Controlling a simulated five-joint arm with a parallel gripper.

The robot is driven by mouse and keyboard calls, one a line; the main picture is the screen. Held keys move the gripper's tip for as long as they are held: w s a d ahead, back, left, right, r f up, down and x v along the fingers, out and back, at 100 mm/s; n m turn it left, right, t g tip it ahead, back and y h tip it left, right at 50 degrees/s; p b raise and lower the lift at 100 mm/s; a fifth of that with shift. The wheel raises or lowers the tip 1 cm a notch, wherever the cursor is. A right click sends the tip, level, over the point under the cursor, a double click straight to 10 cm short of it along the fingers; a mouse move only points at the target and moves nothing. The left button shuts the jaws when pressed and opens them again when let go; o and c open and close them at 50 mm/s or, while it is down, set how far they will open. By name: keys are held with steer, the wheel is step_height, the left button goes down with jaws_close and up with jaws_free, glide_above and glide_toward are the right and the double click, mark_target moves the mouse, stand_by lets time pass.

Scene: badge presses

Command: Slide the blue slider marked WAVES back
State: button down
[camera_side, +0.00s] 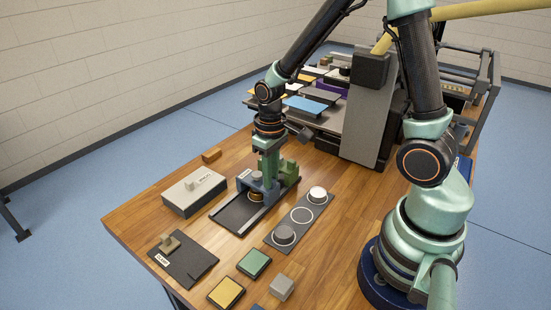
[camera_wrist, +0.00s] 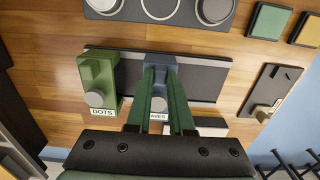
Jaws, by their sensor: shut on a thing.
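The blue slider marked WAVES (camera_wrist: 160,76) sits on a dark rail plate (camera_wrist: 213,80), with its label partly covered in the wrist view. In the side view the blue slider (camera_side: 246,184) is partly hidden by my gripper. My gripper (camera_wrist: 161,118) points down, its green fingers on either side of the slider's grey knob, shut on it. It also shows in the side view (camera_side: 268,172). The green slider marked DOTS (camera_wrist: 98,80) stands on the same plate, left of the blue one in the wrist view and behind it in the side view (camera_side: 290,170).
A plate with round discs (camera_side: 303,215) lies right of the rail plate. A grey box (camera_side: 194,192) stands to its left. A dark plate with a tan lever (camera_side: 184,260), a green pad (camera_side: 254,263) and a yellow pad (camera_side: 226,292) lie in front. A dark machine stands behind.

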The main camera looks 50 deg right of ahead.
steer(key=a, duration=0.9)
steer(key=shift+a, duration=0.3)
steer(key=shift+w, duration=0.1)
steer(key=c, duration=0.8)
jaws_free()
step_height(320, 180, up, 12)
steer(key=shift+r, duration=0.15)
step_height(320, 180, up, 7)
